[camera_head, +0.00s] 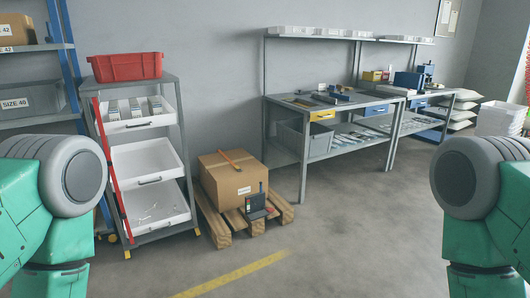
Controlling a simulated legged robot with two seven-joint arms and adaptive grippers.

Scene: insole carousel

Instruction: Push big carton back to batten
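A big brown cardboard carton (233,183) sits on a wooden pallet (217,229) on the floor, left of the middle in the head view. It has a white label on its front and an orange strip across its top. No separate batten can be made out; the back of the pallet is hidden behind the carton. A small dark device with an antenna (256,208) stands on the pallet in front of the carton. Green and grey parts of my two arms show at the left and right edges, well apart from the carton. Neither gripper is in view.
A grey cart (174,86) with white trays and a red bin (126,67) stands close left of the pallet. A workbench (343,105) stands to the right. Shelving (66,46) is at far left. The floor (330,240) in front is clear, with a yellow line (232,275).

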